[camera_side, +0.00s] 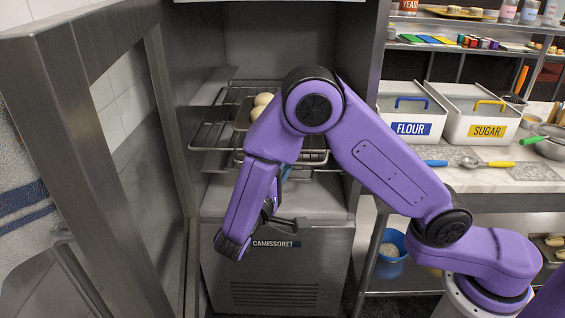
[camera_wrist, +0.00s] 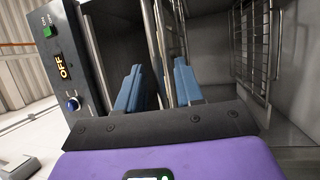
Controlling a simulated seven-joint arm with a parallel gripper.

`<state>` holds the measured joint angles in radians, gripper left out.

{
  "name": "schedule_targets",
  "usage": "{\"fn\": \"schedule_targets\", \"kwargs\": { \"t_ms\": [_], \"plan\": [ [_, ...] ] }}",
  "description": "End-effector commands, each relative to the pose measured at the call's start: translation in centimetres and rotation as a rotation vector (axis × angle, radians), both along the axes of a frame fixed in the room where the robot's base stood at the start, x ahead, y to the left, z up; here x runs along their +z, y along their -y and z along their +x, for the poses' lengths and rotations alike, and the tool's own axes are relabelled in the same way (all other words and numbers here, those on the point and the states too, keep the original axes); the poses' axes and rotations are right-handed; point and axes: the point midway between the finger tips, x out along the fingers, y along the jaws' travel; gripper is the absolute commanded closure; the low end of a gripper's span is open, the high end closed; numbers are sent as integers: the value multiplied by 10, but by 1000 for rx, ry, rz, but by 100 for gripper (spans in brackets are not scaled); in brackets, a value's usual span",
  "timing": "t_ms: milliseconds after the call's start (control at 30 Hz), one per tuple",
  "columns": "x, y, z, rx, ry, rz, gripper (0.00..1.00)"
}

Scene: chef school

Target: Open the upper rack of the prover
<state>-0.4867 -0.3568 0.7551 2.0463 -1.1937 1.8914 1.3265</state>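The prover (camera_side: 275,255) is a steel cabinet with its interior exposed. Its glazed door (camera_side: 90,130) stands open at the left. Wire racks (camera_side: 206,134) show inside in the side view, with pale round dough pieces (camera_side: 263,99) on the top one. My arm hides much of the racks' right part. My gripper is in front of the cabinet, mostly behind my forearm; a blue finger (camera_side: 286,172) shows just below the racks. In the wrist view my gripper (camera_wrist: 158,68) has its two blue fingers apart. I cannot tell whether a rack bar lies between them.
The flour bin (camera_side: 410,115) and sugar bin (camera_side: 480,110) stand on a counter to the right. A blue bucket (camera_side: 391,262) is below.

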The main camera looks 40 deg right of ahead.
Motion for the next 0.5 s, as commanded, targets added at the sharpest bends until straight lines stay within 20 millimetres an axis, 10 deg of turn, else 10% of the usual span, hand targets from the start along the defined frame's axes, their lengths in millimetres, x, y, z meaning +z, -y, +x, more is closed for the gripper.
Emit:
{"fn": "schedule_targets", "kwargs": {
  "t_ms": [500],
  "plan": [
    [-6,-29,-11,4,-1,0,64]
  ]
}}
